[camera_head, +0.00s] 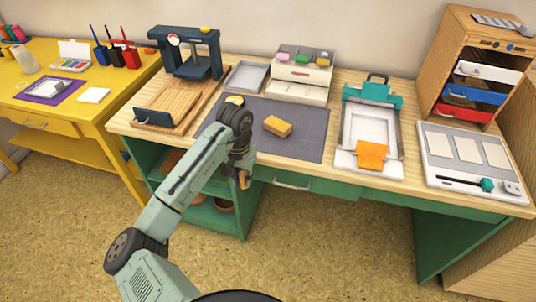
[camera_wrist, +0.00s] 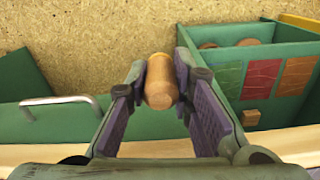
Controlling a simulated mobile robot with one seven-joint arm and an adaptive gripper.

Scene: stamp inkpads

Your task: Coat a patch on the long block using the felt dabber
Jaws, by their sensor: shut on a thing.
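My gripper (camera_head: 243,180) is in front of the green bench's front edge, apart from the work surface. In the wrist view, my gripper (camera_wrist: 160,95) is shut on a brown, rounded wooden piece (camera_wrist: 160,82), which looks like the felt dabber's handle; no felt face can be made out. A yellow-tan oblong block (camera_head: 277,126), which looks like the long block, lies on the dark grey mat (camera_head: 312,142), to the right of and behind my gripper. No coating can be made out on its visible faces.
A teal-clamped frame (camera_head: 371,125) stands right. The mat around the block is mostly clear.

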